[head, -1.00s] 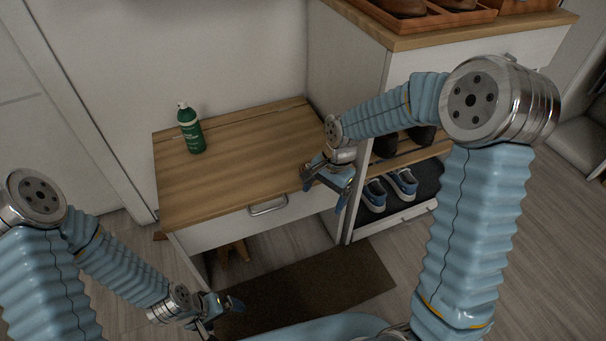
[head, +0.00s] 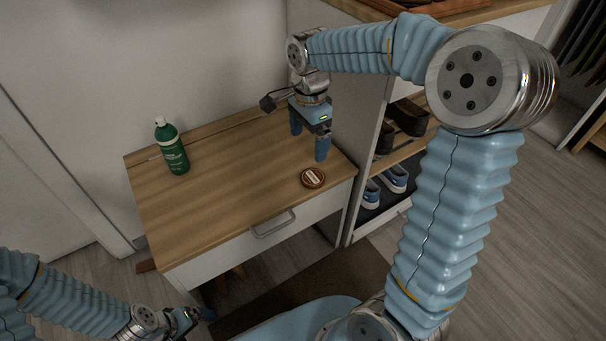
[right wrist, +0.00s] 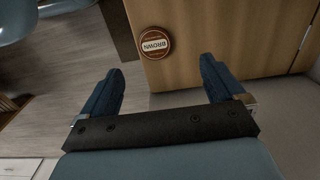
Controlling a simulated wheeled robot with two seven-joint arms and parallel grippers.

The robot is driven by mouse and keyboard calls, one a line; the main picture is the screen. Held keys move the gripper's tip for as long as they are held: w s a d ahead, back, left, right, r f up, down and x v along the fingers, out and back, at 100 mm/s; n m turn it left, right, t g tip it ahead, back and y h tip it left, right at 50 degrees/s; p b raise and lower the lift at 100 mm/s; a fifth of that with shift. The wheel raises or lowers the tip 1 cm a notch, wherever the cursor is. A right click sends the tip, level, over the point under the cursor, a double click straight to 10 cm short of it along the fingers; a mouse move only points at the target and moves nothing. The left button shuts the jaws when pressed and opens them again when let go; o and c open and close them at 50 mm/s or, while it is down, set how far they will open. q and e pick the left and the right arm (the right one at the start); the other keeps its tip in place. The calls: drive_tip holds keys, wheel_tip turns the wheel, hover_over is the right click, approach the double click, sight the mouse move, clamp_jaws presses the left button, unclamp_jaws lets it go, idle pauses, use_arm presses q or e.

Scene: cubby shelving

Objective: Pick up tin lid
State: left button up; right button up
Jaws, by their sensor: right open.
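The tin lid (head: 312,178) is a small round brown disc with a pale label. It lies flat on the wooden top near its right front corner. In the right wrist view the tin lid (right wrist: 154,43) reads "BROWN" and lies beyond the fingertips, close to the wood's edge. My right gripper (head: 309,146) is open and empty, pointing down above the wooden top, behind the lid in the head view. It also shows in the right wrist view (right wrist: 160,75), fingers wide apart. My left gripper (head: 195,318) is low at the lower left, away from the lid; its jaws are too small to tell.
The wooden-topped drawer cabinet (head: 200,205) carries a green bottle (head: 171,147) at its back left. A shelf unit with shoes (head: 394,179) stands right of it. The middle of the wooden top is clear. A dark mat (head: 350,275) lies on the floor.

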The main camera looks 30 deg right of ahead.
hover_over(313, 177)
drive_tip(key=w, duration=0.1)
drive_tip(key=f, duration=0.3)
drive_tip(key=a+f, duration=0.1)
drive_tip(key=f, duration=0.1)
drive_tip(key=shift+b, duration=0.3)
drive_tip(key=f, duration=0.3)
drive_tip(key=s+d+f, duration=0.1)
drive_tip(key=f, duration=0.1)
drive_tip(key=shift+b, duration=0.4)
drive_tip(key=shift+f, duration=0.4)
drive_tip(key=shift+c, duration=0.4)
drive_tip(key=c, duration=1)
